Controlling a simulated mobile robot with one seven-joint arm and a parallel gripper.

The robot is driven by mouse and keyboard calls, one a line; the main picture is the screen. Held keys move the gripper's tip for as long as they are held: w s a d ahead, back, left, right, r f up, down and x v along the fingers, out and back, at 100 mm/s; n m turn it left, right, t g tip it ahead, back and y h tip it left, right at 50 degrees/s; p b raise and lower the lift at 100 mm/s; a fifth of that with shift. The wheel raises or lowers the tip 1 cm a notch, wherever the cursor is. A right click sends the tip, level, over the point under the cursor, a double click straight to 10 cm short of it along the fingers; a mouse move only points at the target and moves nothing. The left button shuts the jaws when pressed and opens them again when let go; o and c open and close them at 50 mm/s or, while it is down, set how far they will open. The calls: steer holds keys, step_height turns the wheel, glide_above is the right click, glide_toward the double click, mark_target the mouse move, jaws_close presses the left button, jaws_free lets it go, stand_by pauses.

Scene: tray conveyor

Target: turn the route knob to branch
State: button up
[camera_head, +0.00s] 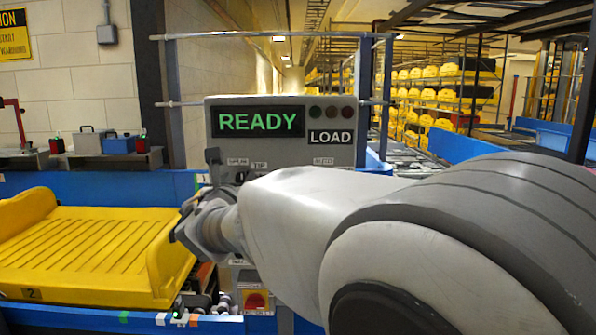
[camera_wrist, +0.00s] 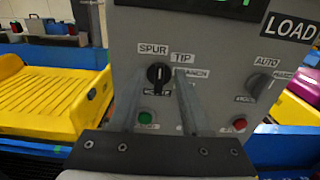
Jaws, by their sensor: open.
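The route knob (camera_wrist: 158,74) is a dark round knob with a white mark at its top, on the grey control panel (camera_wrist: 215,50). The mark points about straight up, between the SPUR label (camera_wrist: 153,50) and the TIP label (camera_wrist: 182,57). A label to its right (camera_wrist: 197,73) is partly covered by my right finger and seems to read BRANCH. My gripper (camera_wrist: 160,77) is open, with one finger on each side of the knob. I see no clear contact. In the head view my arm and wrist hide most of the knob area.
A second knob (camera_wrist: 253,85) with an AUTO label sits to the right. A green button (camera_wrist: 147,116) and a red button (camera_wrist: 239,124) lie below. The panel display (camera_head: 258,121) reads READY. A yellow tray (camera_head: 90,250) stands at left on the blue-sided conveyor.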

mark_target(242, 174)
steer(key=shift+w, duration=1.9)
steer(key=shift+c, duration=0.3)
steer(key=shift+s, duration=0.1)
jaws_close()
steer(key=shift+f, duration=0.1)
